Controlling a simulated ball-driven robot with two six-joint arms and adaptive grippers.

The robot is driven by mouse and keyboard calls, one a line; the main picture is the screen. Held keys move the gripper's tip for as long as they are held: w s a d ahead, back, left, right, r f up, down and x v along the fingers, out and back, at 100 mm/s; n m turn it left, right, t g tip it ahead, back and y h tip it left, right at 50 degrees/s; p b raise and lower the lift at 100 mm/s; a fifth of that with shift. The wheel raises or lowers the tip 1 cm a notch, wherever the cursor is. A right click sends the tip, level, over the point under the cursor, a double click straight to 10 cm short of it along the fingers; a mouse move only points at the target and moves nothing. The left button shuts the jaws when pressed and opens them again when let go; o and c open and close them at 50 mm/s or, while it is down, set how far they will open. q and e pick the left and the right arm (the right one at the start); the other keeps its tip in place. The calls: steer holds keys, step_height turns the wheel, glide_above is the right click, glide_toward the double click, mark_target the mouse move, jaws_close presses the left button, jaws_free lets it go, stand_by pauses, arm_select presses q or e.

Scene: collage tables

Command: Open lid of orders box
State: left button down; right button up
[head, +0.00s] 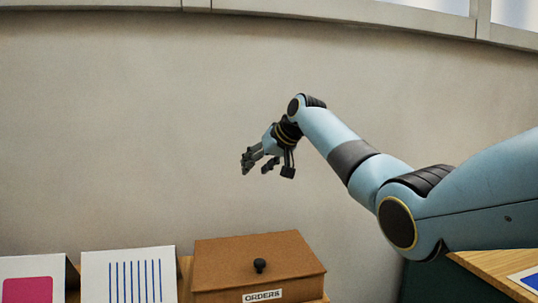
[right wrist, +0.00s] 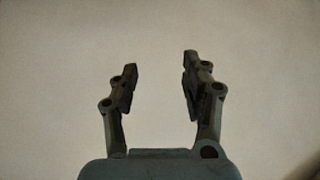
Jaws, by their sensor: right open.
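The orders box (head: 230,289) is brown, with a white label reading ORDERS on its front. Its lid (head: 240,256) is shut and has a small dark knob (head: 260,266) on top. The box is at the bottom middle of the head view, its lower part cut off by the frame edge. My right gripper (head: 259,166) is open and empty, up in the air above the box and apart from it. In the right wrist view its two fingers (right wrist: 160,85) stand apart with only plain wall between them. My left gripper is not in view.
A white card with blue stripes (head: 130,277) and a card with a pink shape (head: 28,290) stand left of the box. A wooden tabletop (head: 490,270) is at the right. A bare wall (head: 130,120) fills the back.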

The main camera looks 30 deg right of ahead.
steer(key=v, duration=0.6)
steer(key=shift+d, duration=0.15)
